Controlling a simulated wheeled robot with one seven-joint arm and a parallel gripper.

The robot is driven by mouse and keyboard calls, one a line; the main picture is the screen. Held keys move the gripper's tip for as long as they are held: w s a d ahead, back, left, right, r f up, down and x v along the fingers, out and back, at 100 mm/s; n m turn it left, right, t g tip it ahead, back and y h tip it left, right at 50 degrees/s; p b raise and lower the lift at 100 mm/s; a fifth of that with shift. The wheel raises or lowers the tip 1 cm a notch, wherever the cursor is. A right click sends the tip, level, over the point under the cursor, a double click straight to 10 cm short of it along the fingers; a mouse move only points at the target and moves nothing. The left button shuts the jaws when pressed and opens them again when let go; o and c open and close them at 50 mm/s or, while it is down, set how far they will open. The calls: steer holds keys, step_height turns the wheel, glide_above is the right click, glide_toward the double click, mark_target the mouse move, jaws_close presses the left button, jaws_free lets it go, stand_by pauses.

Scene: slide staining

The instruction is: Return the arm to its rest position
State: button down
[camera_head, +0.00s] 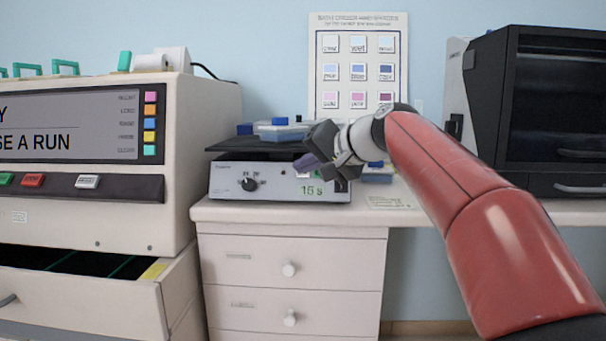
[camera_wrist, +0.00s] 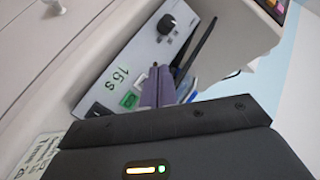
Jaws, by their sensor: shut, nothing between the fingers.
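My arm reaches in from the lower right in the head view. My gripper (camera_head: 308,164) is at its end, in front of the rocker device (camera_head: 232,188) and level with its upper front edge. The purple fingers are together with nothing between them; they also show closed in the wrist view (camera_wrist: 158,86). The device's front panel (camera_wrist: 148,60) with its dial and green seconds display lies beyond the fingers in the wrist view. I cannot tell whether the fingers touch the device.
The device stands on a white counter (camera_head: 290,213) above drawers. Its black platform (camera_head: 262,147) holds blue-lidded boxes (camera_head: 283,129). A large staining machine (camera_head: 100,205) with an open drawer (camera_head: 80,295) stands left. A black-fronted cabinet (camera_head: 550,105) stands right. A label card (camera_head: 390,202) lies on the counter.

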steer(key=s+d+f+g+h, duration=0.1)
steer(key=s+d+f+h, duration=0.2)
steer(key=s+f, duration=0.7)
steer(key=s+d+f+g+h, duration=0.1)
steer(key=s+d+f+h, duration=0.2)
steer(key=s+d+f, duration=0.5)
steer(key=s+d+f+n+g+h, duration=0.1)
steer(key=s+d+f+h, duration=0.3)
steer(key=s+f, duration=0.9)
steer(key=shift+s+d+f, duration=0.3)
steer(key=shift+s+d, duration=0.7)
steer(key=shift+s, duration=0.25)
steer(key=w+a+r+m+t, duration=0.2)
steer(key=w+a+r+t, duration=0.3)
steer(key=w+r, duration=0.4)
steer(key=w+a+r+m+t, duration=0.2)
steer(key=w+a+r+t, duration=0.4)
steer(key=w+r, duration=0.4)
steer(key=w+a+r+m+t, duration=0.3)
steer(key=w+a+r+t, duration=0.2)
steer(key=w+r, duration=0.5)
steer(key=shift+w+a+r+t+y, duration=0.2)
steer(key=shift+a+r+t+y, duration=0.2)
steer(key=shift+a+r, duration=0.85)
